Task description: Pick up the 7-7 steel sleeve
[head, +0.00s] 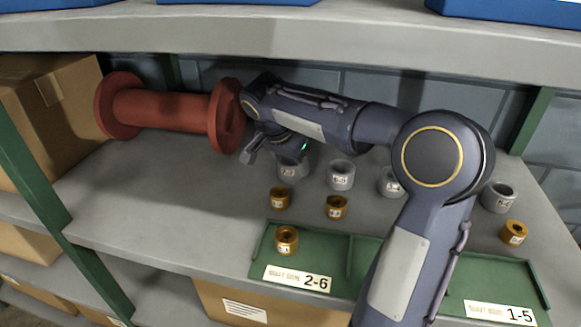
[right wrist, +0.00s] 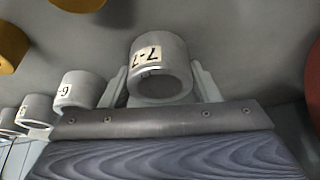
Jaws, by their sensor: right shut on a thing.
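The 7-7 steel sleeve (right wrist: 160,70) is a short grey ring with a white label reading 7-7. In the right wrist view it sits between the two pale fingers of my right gripper (right wrist: 162,88), which is shut on it. In the head view the sleeve (head: 292,173) shows partly below my right gripper (head: 286,158), at the left end of the row of grey sleeves. The gripper and wrist hide its upper part. I cannot tell whether it is clear of the shelf. My left gripper is not in view.
Other grey sleeves (head: 341,174) stand close to the right. Several brass sleeves (head: 335,207) stand in front, one in the green tray (head: 340,246) labelled 2-6. A red spool (head: 160,108) lies at left beside a cardboard box (head: 45,110). An upper shelf (head: 300,35) hangs above.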

